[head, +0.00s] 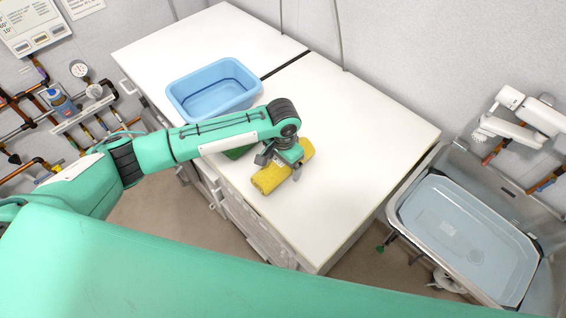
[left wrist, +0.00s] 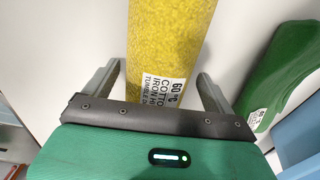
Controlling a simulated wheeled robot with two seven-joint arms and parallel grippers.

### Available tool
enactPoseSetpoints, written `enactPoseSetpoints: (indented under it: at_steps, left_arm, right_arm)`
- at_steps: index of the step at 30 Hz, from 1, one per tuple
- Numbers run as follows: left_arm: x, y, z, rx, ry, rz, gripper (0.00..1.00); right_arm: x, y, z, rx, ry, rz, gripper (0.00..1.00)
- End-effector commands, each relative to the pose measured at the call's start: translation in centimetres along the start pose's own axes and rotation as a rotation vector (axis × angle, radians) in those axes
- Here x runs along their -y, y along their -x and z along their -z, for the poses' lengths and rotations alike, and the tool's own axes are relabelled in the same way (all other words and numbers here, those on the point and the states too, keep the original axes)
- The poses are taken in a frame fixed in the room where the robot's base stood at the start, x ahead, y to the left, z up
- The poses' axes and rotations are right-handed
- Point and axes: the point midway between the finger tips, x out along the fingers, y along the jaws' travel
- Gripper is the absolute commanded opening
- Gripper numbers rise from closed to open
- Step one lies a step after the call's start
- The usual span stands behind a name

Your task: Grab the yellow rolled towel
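The yellow rolled towel (head: 271,180) lies on the white counter top near its front edge. My left gripper (head: 282,170) is over the towel, pointing down. In the left wrist view the towel (left wrist: 165,50) runs between the two fingers of the left gripper (left wrist: 160,90), with a white care label on it. The fingers are open, with a gap on each side of the towel. The middle of the towel is partly hidden by the gripper in the head view. My right gripper is not in view.
A blue basin (head: 213,90) stands behind my left arm on the counter (head: 360,120). A green rolled towel (left wrist: 285,70) lies beside the yellow one. A metal sink (head: 470,235) is at the right. The counter's right part is clear.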

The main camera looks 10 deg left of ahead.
Motion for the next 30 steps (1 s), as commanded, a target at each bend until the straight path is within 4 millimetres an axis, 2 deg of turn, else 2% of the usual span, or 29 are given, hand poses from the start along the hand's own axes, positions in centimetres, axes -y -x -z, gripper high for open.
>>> enactPoseSetpoints:
  at_steps: [1,6,14,20,26,30]
  left_arm:
    - [0.0,0.0,0.0,0.000,0.000,0.000,0.78]
    - [0.0,0.0,0.0,0.000,0.000,0.000,0.44]
    - [0.0,0.1,0.0,-0.001,0.000,0.000,0.43]
    - [0.0,1.2,0.1,-0.003,-0.001,0.000,0.43]
    - [0.0,4.8,0.2,-0.006,-0.001,0.000,0.43]
    - [0.0,8.7,0.1,-0.007,-0.003,0.001,0.43]
  right_arm:
    - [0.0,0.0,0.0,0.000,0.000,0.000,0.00]
    - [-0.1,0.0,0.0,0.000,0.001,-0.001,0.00]
    - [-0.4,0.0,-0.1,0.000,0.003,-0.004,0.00]
    - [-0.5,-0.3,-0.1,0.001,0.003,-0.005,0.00]
    - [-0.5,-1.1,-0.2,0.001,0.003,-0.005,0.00]
    - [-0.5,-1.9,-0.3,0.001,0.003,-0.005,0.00]
